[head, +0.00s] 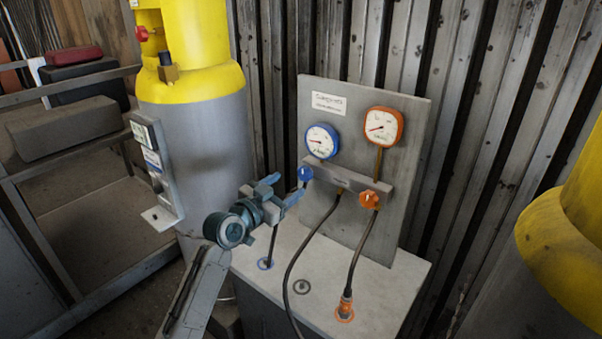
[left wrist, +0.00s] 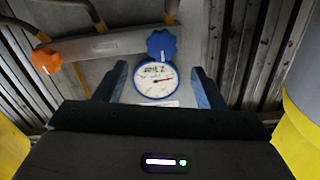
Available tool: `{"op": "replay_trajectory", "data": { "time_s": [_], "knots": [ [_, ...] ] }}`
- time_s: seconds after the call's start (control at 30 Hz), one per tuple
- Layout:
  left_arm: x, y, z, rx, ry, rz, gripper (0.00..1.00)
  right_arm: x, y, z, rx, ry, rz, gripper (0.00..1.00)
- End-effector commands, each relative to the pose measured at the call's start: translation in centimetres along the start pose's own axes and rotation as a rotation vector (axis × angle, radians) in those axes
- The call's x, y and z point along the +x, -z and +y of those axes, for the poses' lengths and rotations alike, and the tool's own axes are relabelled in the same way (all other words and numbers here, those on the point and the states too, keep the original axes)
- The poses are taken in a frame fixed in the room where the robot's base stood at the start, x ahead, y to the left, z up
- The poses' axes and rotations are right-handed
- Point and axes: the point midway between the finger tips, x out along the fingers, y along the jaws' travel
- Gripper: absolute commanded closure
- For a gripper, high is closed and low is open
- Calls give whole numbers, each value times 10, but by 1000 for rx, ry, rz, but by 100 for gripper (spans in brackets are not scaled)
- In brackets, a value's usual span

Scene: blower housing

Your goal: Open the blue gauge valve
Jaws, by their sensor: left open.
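The blue gauge valve is a blue lobed knob (head: 305,174) at the left end of the grey manifold bar, below the blue-rimmed gauge (head: 321,141). My left gripper (head: 282,188) is open and empty, just left of and slightly below the knob, its fingers pointing toward the panel. In the left wrist view the picture is turned over: the blue knob (left wrist: 161,44) appears just past the fingertips, sideways between their lines. The gauge (left wrist: 156,80) shows between the two fingers (left wrist: 159,70). I cannot tell whether a finger touches the knob. My right gripper is out of view.
An orange knob (head: 369,199) and orange gauge (head: 384,127) are on the panel's right. Dark hoses (head: 296,253) hang to the bench top (head: 325,290). A yellow-topped cylinder (head: 200,130) stands left, another yellow one (head: 556,240) right. A shelf rack is far left.

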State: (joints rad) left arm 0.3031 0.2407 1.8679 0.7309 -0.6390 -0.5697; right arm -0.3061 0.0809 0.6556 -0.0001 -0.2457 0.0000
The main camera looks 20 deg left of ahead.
Motion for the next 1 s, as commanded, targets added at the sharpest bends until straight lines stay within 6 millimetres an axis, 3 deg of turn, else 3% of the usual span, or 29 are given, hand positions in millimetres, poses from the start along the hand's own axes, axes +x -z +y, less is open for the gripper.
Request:
{"op": "replay_trajectory", "data": {
  "time_s": [0.1,0.3,0.73,0.97,1.0],
  "knots": [
    [24,3,0,-6,-1,0,37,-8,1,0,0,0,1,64],
    [53,1,0,-2,0,-1,37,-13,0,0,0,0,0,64],
    [64,-1,0,0,0,-1,37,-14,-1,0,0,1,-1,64],
    [64,-1,0,0,0,-1,80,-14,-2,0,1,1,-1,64],
    [64,-1,0,0,0,-1,82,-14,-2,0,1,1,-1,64]
  ]
}}
